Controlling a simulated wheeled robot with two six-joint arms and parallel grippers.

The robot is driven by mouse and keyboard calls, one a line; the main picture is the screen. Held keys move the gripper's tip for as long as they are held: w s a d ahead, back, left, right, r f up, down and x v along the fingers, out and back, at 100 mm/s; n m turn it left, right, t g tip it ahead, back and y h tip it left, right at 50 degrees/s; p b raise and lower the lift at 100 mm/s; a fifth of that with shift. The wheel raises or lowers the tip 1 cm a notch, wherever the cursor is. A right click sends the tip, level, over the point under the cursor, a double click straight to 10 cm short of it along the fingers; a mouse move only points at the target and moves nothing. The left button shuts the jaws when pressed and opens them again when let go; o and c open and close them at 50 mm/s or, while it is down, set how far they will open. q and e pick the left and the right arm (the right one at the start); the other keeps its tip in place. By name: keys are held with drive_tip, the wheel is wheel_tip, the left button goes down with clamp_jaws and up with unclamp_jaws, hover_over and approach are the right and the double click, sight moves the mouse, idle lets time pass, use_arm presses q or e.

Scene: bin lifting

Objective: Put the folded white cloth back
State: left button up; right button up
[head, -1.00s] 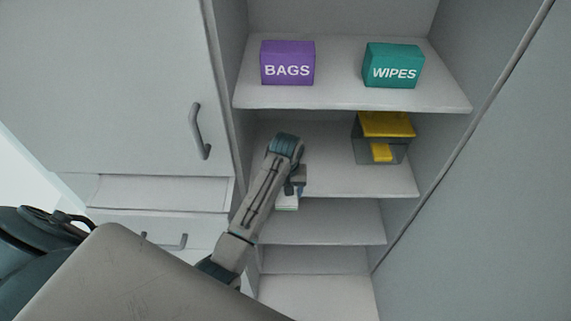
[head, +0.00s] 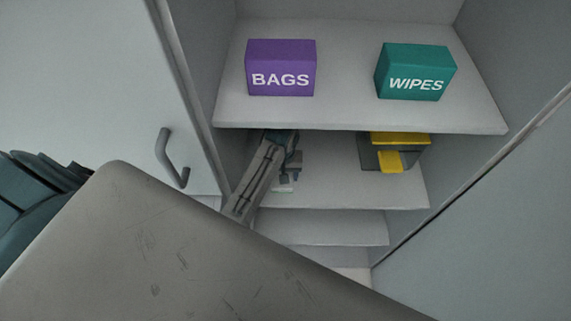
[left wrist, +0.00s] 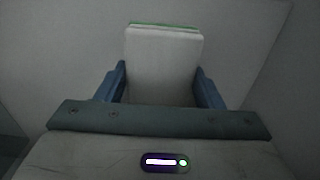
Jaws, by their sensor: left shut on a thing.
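The folded white cloth (left wrist: 163,65), with a green edge, is between the blue fingers of my left gripper (left wrist: 164,85) in the left wrist view. The gripper is shut on it. In the head view my left gripper (head: 287,178) is inside the open cupboard, at the left part of the shelf (head: 340,190) below the top one. My right gripper is not in view.
A purple BAGS box (head: 281,68) and a teal WIPES box (head: 414,72) stand on the shelf above (head: 350,112). A clear bin with a yellow lid (head: 395,153) stands right of the gripper. The shelf between them is clear. A cupboard door handle (head: 172,160) is at left.

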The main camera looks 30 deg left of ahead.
use_arm(q)
drive_tip(key=shift+w+a+f, duration=0.15)
drive_tip(key=shift+w+f, duration=0.2)
drive_tip(key=shift+w, duration=0.2)
drive_tip(key=o, duration=0.8)
drive_tip(key=shift+o, duration=0.4)
drive_tip(key=shift+s+r, duration=0.25)
drive_tip(key=shift+s, duration=0.2)
drive_tip(key=shift+w+r, duration=0.2)
drive_tip(key=shift+r, duration=0.15)
wheel_tip(320, 180, up, 7)
drive_tip(key=shift+f, duration=0.2)
